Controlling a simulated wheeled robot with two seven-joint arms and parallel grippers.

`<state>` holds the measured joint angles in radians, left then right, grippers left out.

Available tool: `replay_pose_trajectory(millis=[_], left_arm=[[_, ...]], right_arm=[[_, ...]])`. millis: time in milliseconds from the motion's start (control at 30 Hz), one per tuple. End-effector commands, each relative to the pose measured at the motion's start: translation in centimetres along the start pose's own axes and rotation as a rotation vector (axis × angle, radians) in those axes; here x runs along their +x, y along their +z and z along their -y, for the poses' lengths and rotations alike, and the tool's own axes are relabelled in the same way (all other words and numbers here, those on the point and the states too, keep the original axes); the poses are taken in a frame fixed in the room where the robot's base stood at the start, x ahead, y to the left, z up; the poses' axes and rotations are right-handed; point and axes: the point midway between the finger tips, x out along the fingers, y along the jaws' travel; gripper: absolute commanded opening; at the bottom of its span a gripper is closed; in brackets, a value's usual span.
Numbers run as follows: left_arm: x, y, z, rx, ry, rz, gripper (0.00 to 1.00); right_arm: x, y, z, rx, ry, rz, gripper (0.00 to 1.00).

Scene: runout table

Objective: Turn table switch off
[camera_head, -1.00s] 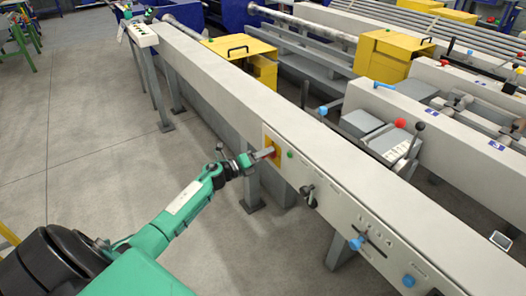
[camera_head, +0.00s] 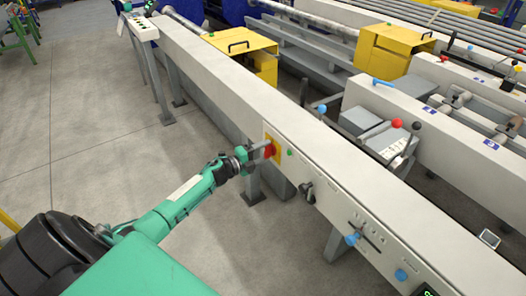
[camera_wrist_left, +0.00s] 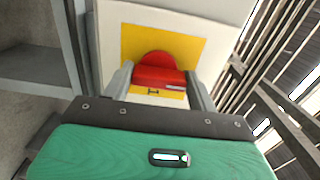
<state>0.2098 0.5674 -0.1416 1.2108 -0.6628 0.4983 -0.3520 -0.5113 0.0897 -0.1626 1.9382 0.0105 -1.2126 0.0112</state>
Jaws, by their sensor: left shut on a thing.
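The table switch is a red rotary handle (camera_wrist_left: 158,72) on a yellow plate (camera_wrist_left: 190,45), set in the side face of the long light-grey table (camera_head: 345,205). In the head view the red handle (camera_head: 269,150) shows at the tip of my left arm, with the yellow plate (camera_head: 277,158) around it. My left gripper (camera_wrist_left: 160,82) has one finger on each side of the red handle and is shut on it. My right gripper is not in view.
A green button (camera_head: 290,153), a black lever knob (camera_head: 307,188) and blue knobs (camera_head: 352,239) sit along the table's side face to the right. A table leg (camera_head: 252,188) stands below the switch.

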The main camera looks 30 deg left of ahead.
Motion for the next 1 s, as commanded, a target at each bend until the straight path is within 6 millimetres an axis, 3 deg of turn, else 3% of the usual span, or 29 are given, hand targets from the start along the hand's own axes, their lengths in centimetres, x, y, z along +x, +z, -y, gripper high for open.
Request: replay_pose_trajectory(millis=[433,467,567,1000], left_arm=[[-0.05,0.03,-0.13,-0.013,0.002,0.001,0.35],[-0.05,0.03,-0.13,-0.013,0.002,0.001,0.6],[-0.05,0.03,-0.12,-0.012,0.002,0.001,0.8],[-0.92,0.03,-0.08,-0.01,0.001,0.001,0.8]], right_arm=[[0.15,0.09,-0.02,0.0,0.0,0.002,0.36],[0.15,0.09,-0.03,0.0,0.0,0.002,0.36],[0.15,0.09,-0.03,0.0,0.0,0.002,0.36],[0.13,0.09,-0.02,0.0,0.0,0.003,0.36]])
